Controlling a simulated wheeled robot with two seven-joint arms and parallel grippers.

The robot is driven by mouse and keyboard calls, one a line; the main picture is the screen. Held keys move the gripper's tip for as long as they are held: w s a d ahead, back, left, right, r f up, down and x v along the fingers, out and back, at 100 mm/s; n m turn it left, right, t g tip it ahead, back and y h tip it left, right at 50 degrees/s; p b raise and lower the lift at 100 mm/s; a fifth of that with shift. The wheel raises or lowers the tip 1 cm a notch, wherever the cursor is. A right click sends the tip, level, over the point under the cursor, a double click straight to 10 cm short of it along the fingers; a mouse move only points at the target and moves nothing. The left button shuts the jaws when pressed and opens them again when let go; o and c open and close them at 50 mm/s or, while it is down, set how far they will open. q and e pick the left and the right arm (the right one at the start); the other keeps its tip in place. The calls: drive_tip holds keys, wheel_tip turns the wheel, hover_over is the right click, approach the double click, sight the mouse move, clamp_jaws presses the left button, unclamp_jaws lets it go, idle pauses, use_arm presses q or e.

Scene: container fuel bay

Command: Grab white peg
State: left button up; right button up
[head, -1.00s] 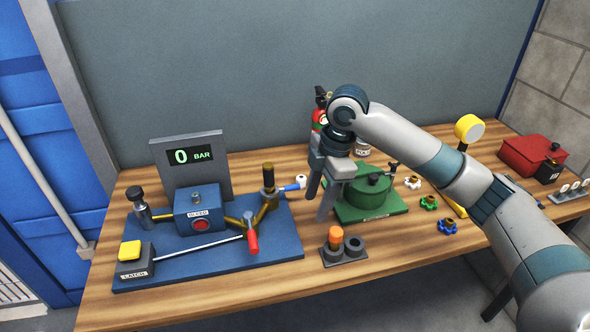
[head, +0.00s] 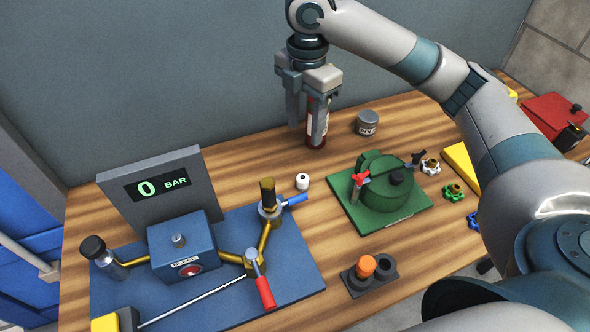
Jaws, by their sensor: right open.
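The white peg (head: 302,181) is a small short cylinder standing on the wooden bench, just right of the brass valve and its blue lever. My right gripper (head: 304,129) is open, pointing down, above and behind the white peg. Its fingers straddle the view of the red extinguisher (head: 317,128), which stands behind or between them; I cannot tell the exact depth. The gripper is apart from the white peg. My left gripper is not in view.
The blue valve board (head: 300,280) with the gauge panel (head: 160,195) lies left of the peg. The green pump (head: 390,192) stands to the right, with a grey tin (head: 367,122) behind it. The orange peg (head: 366,264) sits in a dark two-hole holder (head: 388,264) in front.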

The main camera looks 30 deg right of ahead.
drive_tip(key=shift+s+r, duration=0.15)
drive_tip(key=p, duration=0.3)
hover_over(304, 176)
wheel_tip(304, 176, down, 12)
drive_tip(key=shift+r, duration=0.2)
drive_tip(key=shift+f, duration=0.35)
